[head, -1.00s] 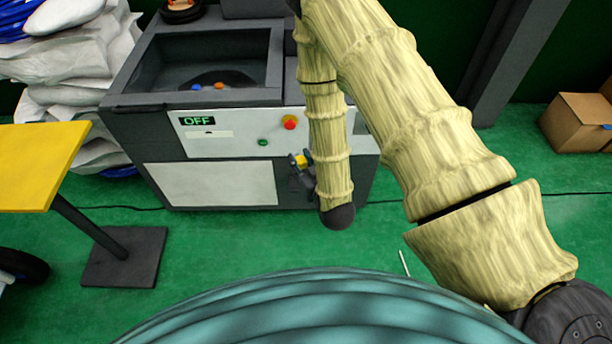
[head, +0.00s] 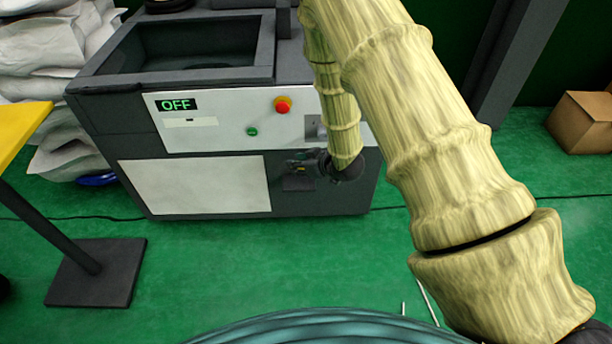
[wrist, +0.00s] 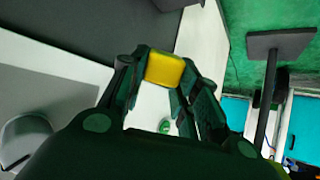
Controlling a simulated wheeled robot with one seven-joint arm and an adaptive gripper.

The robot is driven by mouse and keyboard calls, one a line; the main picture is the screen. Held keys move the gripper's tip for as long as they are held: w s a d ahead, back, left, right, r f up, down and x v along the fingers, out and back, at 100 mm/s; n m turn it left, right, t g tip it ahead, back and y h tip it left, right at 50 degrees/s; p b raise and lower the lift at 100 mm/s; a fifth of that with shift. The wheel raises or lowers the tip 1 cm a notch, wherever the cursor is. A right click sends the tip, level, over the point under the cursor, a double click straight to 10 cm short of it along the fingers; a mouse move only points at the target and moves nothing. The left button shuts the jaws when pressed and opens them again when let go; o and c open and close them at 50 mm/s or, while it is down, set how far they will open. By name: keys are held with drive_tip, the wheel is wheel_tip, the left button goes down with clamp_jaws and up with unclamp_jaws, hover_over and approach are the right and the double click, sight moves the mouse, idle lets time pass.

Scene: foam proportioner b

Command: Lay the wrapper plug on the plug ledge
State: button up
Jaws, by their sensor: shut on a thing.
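My gripper (wrist: 163,80) is shut on a yellow block, which I take to be the wrapper plug (wrist: 165,68), held between its fingertips in the wrist view. In the head view my gripper (head: 304,167) is small and dark, at the right part of the machine's front, beside the end of my arm. The plug is hardly visible there. A small dark rectangular plate (head: 298,184) shows just below the gripper; it may be the plug ledge, but I cannot tell for sure, nor whether the plug touches it.
The machine's white panel carries an OFF display (head: 176,104), a red knob (head: 283,105) and a green button (head: 252,131). A yellow table (head: 18,128) on a post stands at left, with white sacks behind. A cardboard box (head: 582,122) is at right.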

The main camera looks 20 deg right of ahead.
drive_tip(key=shift+g, duration=0.4)
drive_tip(key=f+b, duration=0.2)
drive_tip(key=w+d+f+b, duration=0.1)
drive_tip(key=f+b, duration=0.2)
drive_tip(key=d+f+b, duration=0.1)
drive_tip(key=f+b, duration=0.1)
drive_tip(key=f, duration=0.1)
drive_tip(key=shift+w+d+f, duration=0.1)
drive_tip(key=shift+w+d, duration=0.05)
drive_tip(key=shift+d, duration=0.1)
drive_tip(key=shift+f, duration=0.5)
drive_tip(key=shift+f, duration=0.3)
drive_tip(key=o, duration=1.2)
drive_tip(key=v, duration=1.2)
